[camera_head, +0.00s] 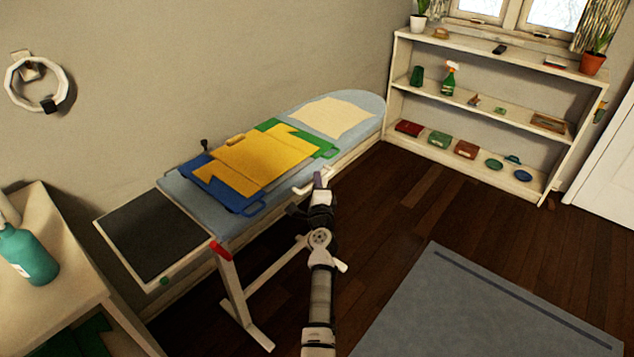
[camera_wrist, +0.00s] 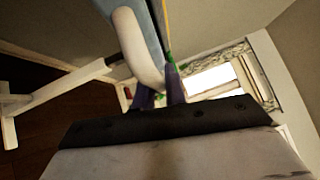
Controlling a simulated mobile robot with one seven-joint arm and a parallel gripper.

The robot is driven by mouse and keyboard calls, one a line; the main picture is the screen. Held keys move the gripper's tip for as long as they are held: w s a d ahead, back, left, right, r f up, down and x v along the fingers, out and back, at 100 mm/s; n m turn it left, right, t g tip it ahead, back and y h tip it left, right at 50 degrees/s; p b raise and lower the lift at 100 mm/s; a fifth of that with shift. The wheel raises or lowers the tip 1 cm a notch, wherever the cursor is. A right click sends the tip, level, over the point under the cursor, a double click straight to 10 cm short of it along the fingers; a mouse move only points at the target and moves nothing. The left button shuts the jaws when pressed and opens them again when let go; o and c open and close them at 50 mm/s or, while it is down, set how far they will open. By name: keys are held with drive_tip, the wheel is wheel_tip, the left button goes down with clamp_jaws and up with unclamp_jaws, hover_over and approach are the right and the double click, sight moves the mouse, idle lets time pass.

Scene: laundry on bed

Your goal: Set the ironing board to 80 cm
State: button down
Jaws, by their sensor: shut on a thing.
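The ironing board (camera_head: 186,192) stands along the wall, with a pale blue top and white legs. Its underside and leg also show in the wrist view. A white curved handle (camera_head: 302,190) sticks out from its near long edge, and it fills the upper middle of the wrist view (camera_wrist: 137,48). My gripper (camera_head: 319,180) is at this handle, its purple fingers (camera_wrist: 160,98) shut on the handle's end. A red part (camera_head: 220,250) sits at the board's front corner. No height reading is legible.
Blue, yellow and green folding panels (camera_head: 262,160) and a cream cloth (camera_head: 332,117) lie on the board. A dark pad (camera_head: 152,236) is at its left end. A side table (camera_head: 50,300) with a teal bottle (camera_head: 27,254) stands left. A shelf (camera_head: 470,105) stands behind. Floor right is clear around a grey rug (camera_head: 480,310).

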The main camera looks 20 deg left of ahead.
drive_tip(key=shift+s+f, duration=0.1)
drive_tip(key=shift+f, duration=0.45)
drive_tip(key=c, duration=1.5)
unclamp_jaws()
drive_tip(key=shift+c, duration=0.2)
drive_tip(key=shift+o, duration=0.4)
drive_tip(key=shift+r, duration=0.2)
drive_tip(key=p+v, duration=0.2)
drive_tip(key=v, duration=1.1)
drive_tip(key=shift+s+d, duration=0.3)
drive_tip(key=shift+s, duration=0.05)
drive_tip(key=shift+r, duration=0.1)
